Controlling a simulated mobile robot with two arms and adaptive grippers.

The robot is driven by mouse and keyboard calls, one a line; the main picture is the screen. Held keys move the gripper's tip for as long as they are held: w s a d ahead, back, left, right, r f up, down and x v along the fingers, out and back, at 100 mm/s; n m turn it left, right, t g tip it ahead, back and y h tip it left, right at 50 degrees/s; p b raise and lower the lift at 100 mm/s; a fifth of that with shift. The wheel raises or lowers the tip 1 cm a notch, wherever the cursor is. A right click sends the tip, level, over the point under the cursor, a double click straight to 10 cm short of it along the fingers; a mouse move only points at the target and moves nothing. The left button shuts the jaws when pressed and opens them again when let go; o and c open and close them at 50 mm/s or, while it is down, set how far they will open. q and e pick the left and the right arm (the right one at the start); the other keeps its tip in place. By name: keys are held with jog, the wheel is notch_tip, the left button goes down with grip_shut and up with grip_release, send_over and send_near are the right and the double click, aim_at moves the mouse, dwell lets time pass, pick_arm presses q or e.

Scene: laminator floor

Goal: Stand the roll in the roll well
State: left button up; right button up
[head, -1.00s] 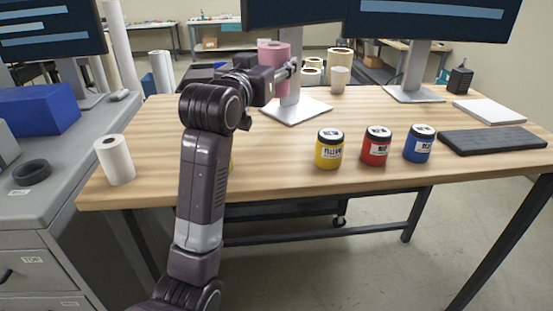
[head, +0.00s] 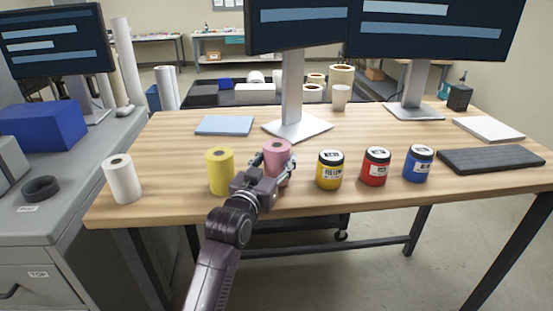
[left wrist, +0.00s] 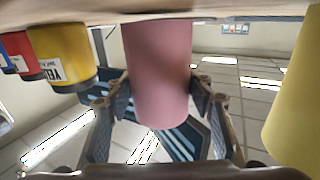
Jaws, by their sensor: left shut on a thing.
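My left gripper (head: 275,163) is shut on the pink roll (head: 280,149), with one finger on each side. The roll is upright near the front of the wooden table (head: 380,190), between the yellow roll and the yellow jar. In the left wrist view, which is upside down, the pink roll (left wrist: 158,70) reaches the table surface (left wrist: 220,10); I cannot tell if it rests there. The yellow roll (head: 220,172) stands just left of the gripper, and a white roll (head: 122,178) stands at the left end. I cannot make out a roll well. My right gripper is not in view.
A yellow jar (head: 329,171), a red jar (head: 375,168) and a blue jar (head: 418,165) stand right of the pink roll. A light blue pad (head: 225,125) and a monitor stand (head: 297,128) are behind. A keyboard (head: 490,160) lies at the right.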

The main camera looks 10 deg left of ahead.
pick_arm(q)
jog(key=shift+f, duration=0.25)
jog(key=shift+f, duration=0.15)
jog(key=o, duration=1.3)
